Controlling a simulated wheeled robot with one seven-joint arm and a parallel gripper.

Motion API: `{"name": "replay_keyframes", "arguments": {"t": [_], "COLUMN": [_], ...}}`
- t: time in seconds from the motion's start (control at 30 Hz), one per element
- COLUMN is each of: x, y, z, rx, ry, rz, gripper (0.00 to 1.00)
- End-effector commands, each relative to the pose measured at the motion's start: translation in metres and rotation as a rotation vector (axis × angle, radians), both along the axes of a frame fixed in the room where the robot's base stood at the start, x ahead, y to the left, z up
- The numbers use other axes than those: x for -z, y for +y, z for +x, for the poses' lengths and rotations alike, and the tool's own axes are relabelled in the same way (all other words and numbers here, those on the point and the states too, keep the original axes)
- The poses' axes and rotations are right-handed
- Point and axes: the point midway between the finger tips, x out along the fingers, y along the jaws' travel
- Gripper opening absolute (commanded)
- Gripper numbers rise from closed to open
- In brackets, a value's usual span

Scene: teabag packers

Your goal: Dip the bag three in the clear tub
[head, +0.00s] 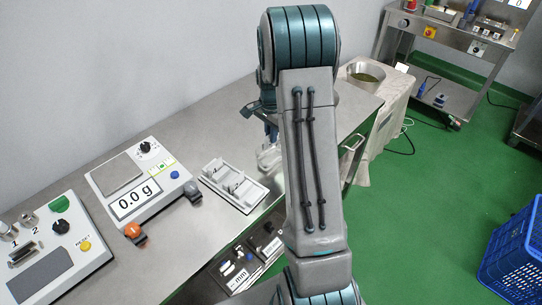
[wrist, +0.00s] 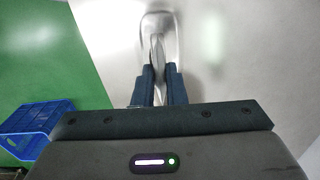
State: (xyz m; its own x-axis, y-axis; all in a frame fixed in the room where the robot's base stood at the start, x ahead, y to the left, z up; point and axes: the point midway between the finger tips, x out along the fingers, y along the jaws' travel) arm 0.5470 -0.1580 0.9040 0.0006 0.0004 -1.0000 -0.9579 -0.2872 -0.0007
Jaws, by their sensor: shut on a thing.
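My gripper (wrist: 158,72) is shut on a thin pale bag (wrist: 157,50) in the wrist view. The bag hangs between the fingertips, and no number on it can be read. The clear tub (wrist: 175,22) is just past the fingertips, and the bag overlaps it in the picture. I cannot tell how deep the bag is in the tub or whether it touches. In the head view the clear tub (head: 265,158) stands on the steel table, partly hidden behind my arm. My gripper (head: 270,132) shows only in part there, above the tub, and the bag is hidden.
A white tray (head: 258,196) with pale pieces lies left of the tub. A scale (head: 122,207) reading 0.0 g and a control box (head: 70,260) are further left. A metal bowl (head: 362,80) stands beyond the arm. A blue crate (head: 515,258) is on the green floor.

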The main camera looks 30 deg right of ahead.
Motion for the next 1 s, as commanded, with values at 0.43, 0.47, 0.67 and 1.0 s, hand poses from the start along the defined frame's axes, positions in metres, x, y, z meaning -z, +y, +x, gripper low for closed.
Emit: {"name": "replay_keyframes", "arguments": {"t": [0.43, 0.47, 0.67, 1.0], "x": [-0.005, -0.008, -0.024, -0.05], "y": [0.0, 0.0, 0.0, 0.0], "z": [0.0, 0.0, 0.0, 0.0], "rx": [0.0, 0.0, 0.0, 0.0], "ry": [0.0, -0.001, 0.0, -0.001], "rz": [0.0, 0.0, 0.0, 0.0], "gripper": [0.0, 0.0, 0.0, 0.0]}}
